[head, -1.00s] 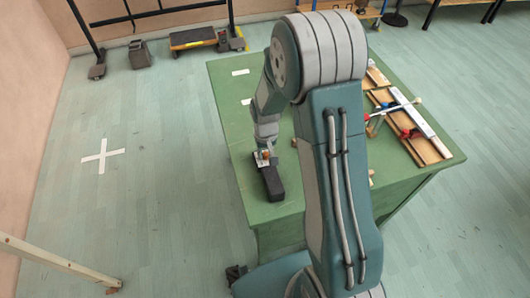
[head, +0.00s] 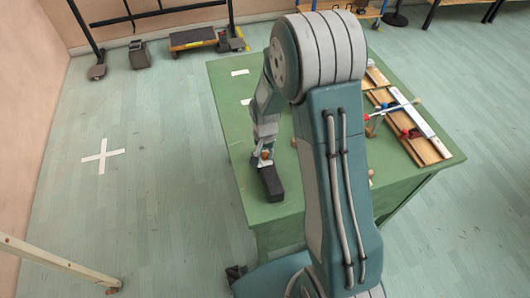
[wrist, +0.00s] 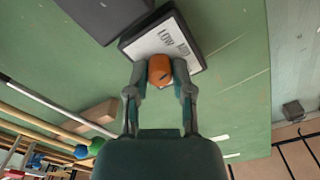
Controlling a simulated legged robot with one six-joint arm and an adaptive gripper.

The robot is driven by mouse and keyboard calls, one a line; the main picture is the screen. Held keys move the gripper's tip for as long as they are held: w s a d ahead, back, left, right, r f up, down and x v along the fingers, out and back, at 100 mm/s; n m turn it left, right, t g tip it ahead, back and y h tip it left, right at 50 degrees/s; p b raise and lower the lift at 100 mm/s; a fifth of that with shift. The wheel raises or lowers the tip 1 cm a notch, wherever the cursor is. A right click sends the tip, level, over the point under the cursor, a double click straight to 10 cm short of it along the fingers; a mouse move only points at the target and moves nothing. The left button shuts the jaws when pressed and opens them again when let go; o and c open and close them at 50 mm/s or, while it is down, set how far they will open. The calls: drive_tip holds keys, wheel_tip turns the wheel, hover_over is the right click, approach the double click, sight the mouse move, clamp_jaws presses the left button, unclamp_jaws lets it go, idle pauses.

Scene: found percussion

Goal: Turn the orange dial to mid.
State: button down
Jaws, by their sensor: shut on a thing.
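The orange dial (wrist: 160,68) sits at the edge of a pale panel (wrist: 165,38) lettered LOW and MID, in a dark frame. My gripper (wrist: 161,78) is shut on the dial, with one finger on each side of it. A small dark mark shows on the dial's face, but I cannot tell which setting it points to. In the head view, my gripper (head: 264,160) is down at the black box (head: 271,183) near the left edge of the green table; the panel is hidden there.
The green table (head: 230,100) is mostly clear on its left side. Wooden bars (head: 428,150) and coloured mallets lie on its right, partly behind my arm. The wrist view also shows a blue ball (wrist: 82,152), a green ball (wrist: 97,145) and a wooden block (wrist: 92,116).

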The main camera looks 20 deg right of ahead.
sight(264, 153)
drive_tip(key=shift+f+m, duration=0.1)
drive_tip(key=shift+m, duration=1.1)
drive_tip(key=shift+c, duration=2.4)
unclamp_jaws()
drive_tip(key=shift+a, duration=0.1)
wheel_tip(264, 153, up, 12)
